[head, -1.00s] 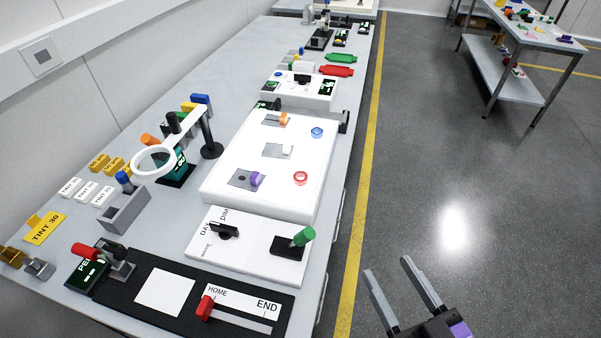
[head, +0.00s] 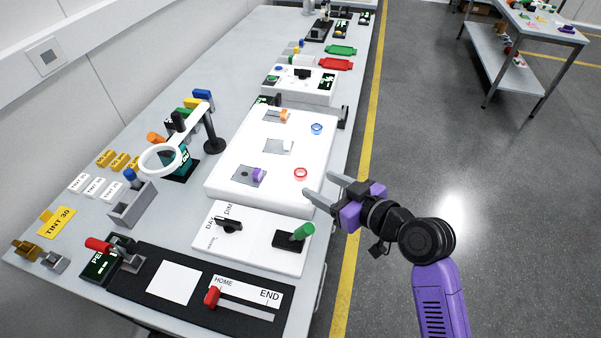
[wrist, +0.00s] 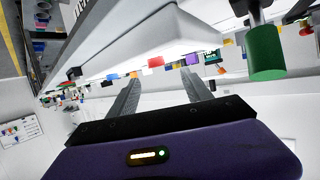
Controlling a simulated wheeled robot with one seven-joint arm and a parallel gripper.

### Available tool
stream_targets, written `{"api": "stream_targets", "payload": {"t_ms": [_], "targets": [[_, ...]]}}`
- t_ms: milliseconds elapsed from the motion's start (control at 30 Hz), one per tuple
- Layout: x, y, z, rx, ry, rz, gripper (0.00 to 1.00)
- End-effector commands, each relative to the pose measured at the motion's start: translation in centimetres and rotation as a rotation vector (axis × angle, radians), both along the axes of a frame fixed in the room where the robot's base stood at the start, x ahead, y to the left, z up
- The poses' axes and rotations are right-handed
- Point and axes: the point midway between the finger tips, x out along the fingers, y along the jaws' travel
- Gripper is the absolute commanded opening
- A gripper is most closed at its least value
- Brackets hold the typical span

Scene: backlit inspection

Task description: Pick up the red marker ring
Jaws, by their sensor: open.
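The red marker ring (head: 301,174) lies flat on the right part of the white light panel (head: 225,187) on the bench. My gripper (head: 317,187) is open and empty at the panel's right edge, a little to the right of the red ring and nearer the camera. A gap shows between its fingers and the ring. In the wrist view my two fingers (wrist: 160,95) are spread apart with nothing between them. A small red shape (wrist: 155,62) shows ahead of the fingers there; I cannot tell whether it is the ring.
A blue ring (head: 317,129) lies farther back on the panel. Purple (head: 257,175), white and orange pieces sit on grey plates left of the rings. A green-capped lever (head: 304,231) stands nearer the camera, close to my gripper.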

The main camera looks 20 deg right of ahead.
Motion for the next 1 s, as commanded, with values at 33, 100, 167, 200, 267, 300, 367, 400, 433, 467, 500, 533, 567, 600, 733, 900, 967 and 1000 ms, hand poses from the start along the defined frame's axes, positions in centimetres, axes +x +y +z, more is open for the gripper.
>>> {"api": "stream_targets", "payload": {"t_ms": [33, 100, 167, 200, 267, 300, 367, 400, 433, 467, 500, 533, 567, 600, 733, 900, 967, 1000], "targets": [[0.0, 0.2, -0.2, -0.012, 0.005, 0.012, 0.58], [0.4, 0.4, -0.4, -0.022, 0.002, 0.016, 0.58], [1.0, 0.5, -0.6, -0.023, 0.002, 0.016, 0.58], [1.4, 0.7, -0.7, -0.023, 0.002, 0.015, 0.58], [2.0, 0.8, -0.9, -0.022, 0.002, 0.015, 0.58], [2.3, 0.9, -1.0, -0.022, 0.001, 0.014, 0.58], [2.8, 1.0, -1.1, -0.021, 0.002, 0.014, 0.58], [3.2, 1.0, -1.1, -0.021, 0.002, 0.014, 0.58], [3.6, 1.1, -1.2, -0.023, 0.002, 0.014, 0.58], [4.0, 1.1, -1.3, -0.022, 0.001, 0.014, 0.58], [4.6, 1.2, -1.4, -0.021, 0.002, 0.014, 0.58], [5.0, 1.2, -1.5, -0.021, 0.002, 0.014, 0.58], [5.3, 1.3, -1.7, -0.021, 0.003, 0.013, 0.58], [5.8, 1.4, -1.9, -0.021, 0.002, 0.014, 0.58], [6.8, 1.8, -2.5, -0.022, 0.002, 0.013, 0.58], [7.1, 1.9, -2.6, -0.023, 0.000, 0.012, 0.58], [7.1, 1.9, -2.6, -0.023, 0.000, 0.012, 0.58], [7.1, 1.9, -2.6, -0.023, 0.000, 0.012, 0.58]]}}
